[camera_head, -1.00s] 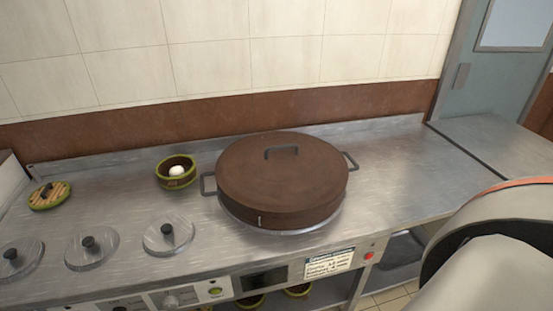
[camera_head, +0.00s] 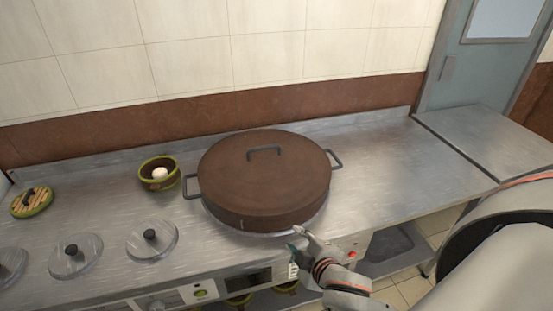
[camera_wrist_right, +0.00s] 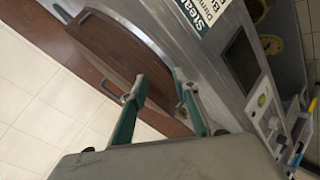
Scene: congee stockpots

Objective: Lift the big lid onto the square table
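The big lid (camera_head: 262,178) is brown, round and flat, with a dark bar handle (camera_head: 264,149) on top. It rests on a wide pot sunk in the steel counter, with side handles at left and right. My right gripper (camera_head: 298,240) is at the counter's front edge, just in front of the lid and apart from it. In the right wrist view my gripper (camera_wrist_right: 160,82) is open and empty, its fingers pointing toward the brown lid (camera_wrist_right: 122,52). The square table (camera_head: 500,140) is the steel surface at the right. My left gripper is not in view.
A green-rimmed bowl (camera_head: 159,173) with a white ball stands left of the lid. The counter (camera_head: 375,165) right of the big lid is clear.

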